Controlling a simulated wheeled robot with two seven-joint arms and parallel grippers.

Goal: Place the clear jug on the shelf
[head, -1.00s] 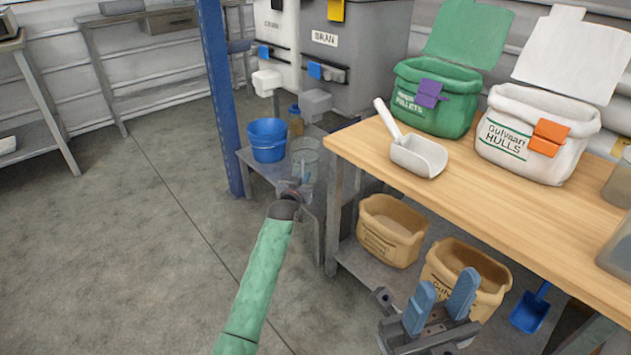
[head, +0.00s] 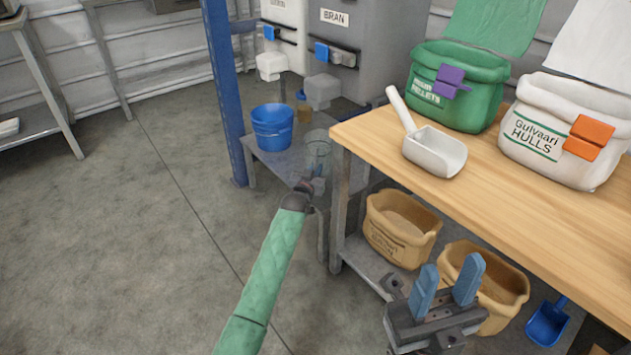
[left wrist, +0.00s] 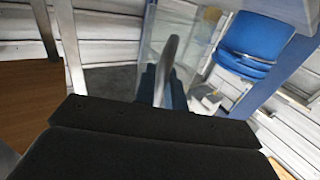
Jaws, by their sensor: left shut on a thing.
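The clear jug (head: 318,148) is see-through and hangs at the right side of the low grey shelf (head: 262,163) under the hoppers. My left gripper (head: 314,184) is shut on its handle. In the left wrist view the grey handle (left wrist: 166,62) stands between the blue fingers (left wrist: 160,88), with the clear jug wall (left wrist: 182,22) beyond. Whether the jug's base touches the shelf cannot be told. My right gripper (head: 446,290) is open and empty, in front of the workbench's lower shelf.
A blue bucket (head: 271,130) stands on the low shelf, left of the jug, with a small brown bottle (head: 304,108) behind. A blue post (head: 224,90) is at left. The wooden workbench (head: 380,150) is close on the right, with tan bags (head: 400,235) below. Hopper spouts (head: 322,90) overhang the shelf.

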